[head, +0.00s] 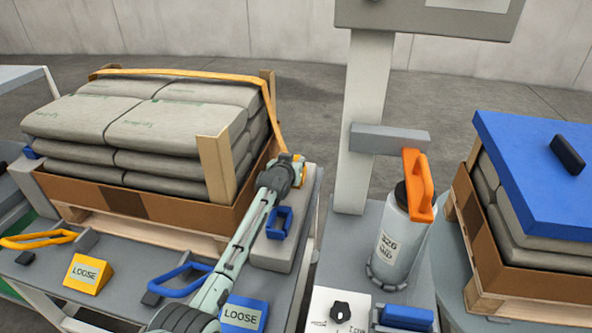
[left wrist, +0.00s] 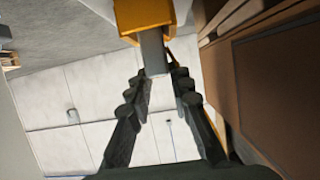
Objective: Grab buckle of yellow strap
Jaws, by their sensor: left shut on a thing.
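The yellow strap (head: 272,112) runs across the top of the stacked grey bags (head: 150,112) and down their right side. Its yellow buckle (head: 301,170) is at the lower right end, beside the pallet load. My left gripper (head: 293,165) is at the buckle and partly covers it. In the left wrist view, the yellow buckle (left wrist: 145,14) shows at the top, with a grey tab (left wrist: 153,52) extending from it. My left gripper's fingertips (left wrist: 158,76) are shut on that tab. My right gripper is not in view.
A blue buckle-like loop (head: 279,223) is close below my left gripper. Yellow (head: 38,239) and blue (head: 178,281) handles stand on the front ledge. A grey post (head: 361,130) and a bottle with an orange handle (head: 403,235) stand to the right. A blue-topped bag stack (head: 535,180) is farther right.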

